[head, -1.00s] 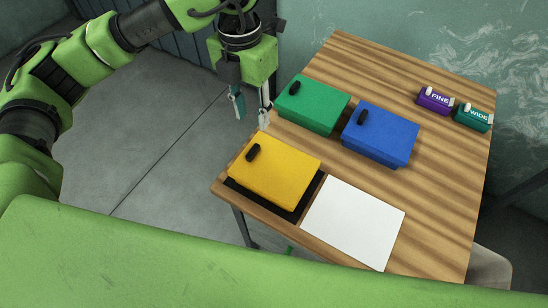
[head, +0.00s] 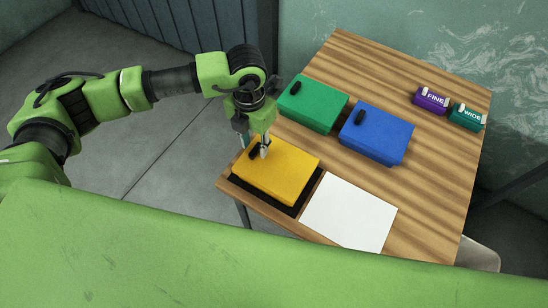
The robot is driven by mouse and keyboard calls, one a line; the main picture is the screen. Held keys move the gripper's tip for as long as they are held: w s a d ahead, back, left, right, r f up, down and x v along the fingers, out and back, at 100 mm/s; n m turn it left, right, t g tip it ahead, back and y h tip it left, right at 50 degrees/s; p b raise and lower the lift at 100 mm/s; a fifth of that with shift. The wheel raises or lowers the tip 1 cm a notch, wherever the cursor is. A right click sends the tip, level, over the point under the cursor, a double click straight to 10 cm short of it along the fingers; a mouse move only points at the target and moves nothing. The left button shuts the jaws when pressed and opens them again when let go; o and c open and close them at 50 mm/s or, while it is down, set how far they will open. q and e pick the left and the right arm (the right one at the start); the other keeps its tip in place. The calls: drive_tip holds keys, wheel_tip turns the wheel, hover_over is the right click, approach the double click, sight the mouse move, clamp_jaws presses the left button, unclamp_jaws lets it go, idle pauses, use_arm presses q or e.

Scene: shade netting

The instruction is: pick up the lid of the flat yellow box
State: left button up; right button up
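The flat yellow box (head: 277,172) sits on a black mat (head: 258,196) at the near left corner of the wooden table. Its lid is on top and has a small black handle (head: 253,151) toward the far left corner. My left gripper (head: 254,146) is over that corner, right at the handle. One pale finger shows in front of the lid and the other shows behind, with a gap between them. It looks open, and I cannot tell whether it touches the handle. My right gripper is not in view.
A green box (head: 314,104) and a blue box (head: 378,134), each with a black handle, stand behind the yellow one. A white sheet (head: 348,213) lies to its right. Purple "FINE" (head: 431,101) and teal "WIDE" (head: 467,116) blocks stand at the far right.

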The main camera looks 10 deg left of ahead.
sight(267, 165)
use_arm(q)
drive_tip(key=shift+f, duration=0.55)
clamp_jaws()
drive_tip(key=shift+r, duration=0.1)
drive_tip(key=shift+r, duration=0.45)
wheel_tip(267, 165, up, 2)
drive_tip(key=shift+d+r+b, duration=0.1)
drive_tip(key=shift+b, duration=0.5)
drive_tip(key=s+d+r+b, duration=0.5)
drive_tip(key=s+d+r, duration=0.4)
drive_tip(key=d, duration=0.1)
drive_tip(key=shift+d+r+b, duration=0.2)
drive_tip(key=shift+r+b, duration=0.15)
drive_tip(key=shift+r, duration=0.05)
